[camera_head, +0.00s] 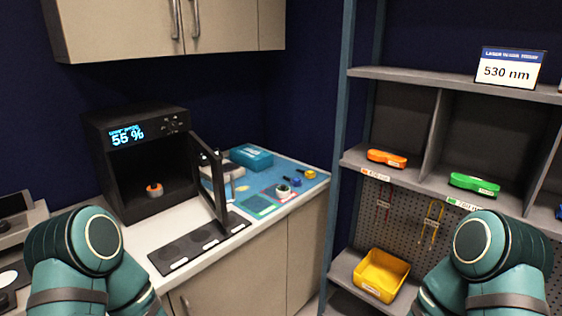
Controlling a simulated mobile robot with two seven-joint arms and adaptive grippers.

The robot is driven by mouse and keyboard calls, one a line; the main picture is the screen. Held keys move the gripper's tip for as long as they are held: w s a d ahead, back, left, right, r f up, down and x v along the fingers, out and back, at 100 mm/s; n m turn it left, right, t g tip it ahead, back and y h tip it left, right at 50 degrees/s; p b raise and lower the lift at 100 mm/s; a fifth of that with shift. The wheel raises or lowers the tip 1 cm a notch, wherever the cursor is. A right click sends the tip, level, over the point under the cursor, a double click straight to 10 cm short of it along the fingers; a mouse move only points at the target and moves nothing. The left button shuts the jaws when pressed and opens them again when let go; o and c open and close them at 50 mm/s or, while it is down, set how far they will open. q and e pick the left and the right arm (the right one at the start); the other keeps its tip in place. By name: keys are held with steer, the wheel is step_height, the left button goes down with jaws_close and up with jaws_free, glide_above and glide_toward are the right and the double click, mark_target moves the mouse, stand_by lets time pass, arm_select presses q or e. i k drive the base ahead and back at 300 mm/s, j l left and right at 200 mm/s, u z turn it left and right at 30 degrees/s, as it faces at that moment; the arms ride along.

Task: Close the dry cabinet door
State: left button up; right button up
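The dry cabinet (103,172) is a black box on the white counter at the left, with a lit "55 %" display on its upper front. Its door (215,178) stands open, hinged on the right side and swung out toward me over the counter. Inside the cabinet sits a small orange-and-grey object (155,190). My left arm comes in at the lower left and my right arm at the lower right. Both grippers are outside the picture, so I cannot see their fingers.
A dark tray with round recesses (188,249) lies in front of the cabinet, below the door. A blue mat (270,178) with a teal box (251,157) and small parts is to the right. A shelf (447,85) with a yellow bin (381,273) stands at the right.

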mark_target(219, 207)
steer(key=i+l+u, duration=0.1)
steer(key=u, duration=0.75)
steer(key=l+u, duration=0.3)
steer(key=l, duration=0.2)
steer(key=i+l+u, duration=0.1)
steer(key=l+u, duration=0.25)
steer(key=l, duration=0.15)
steer(key=l+u, duration=0.1)
steer(key=l, duration=0.9)
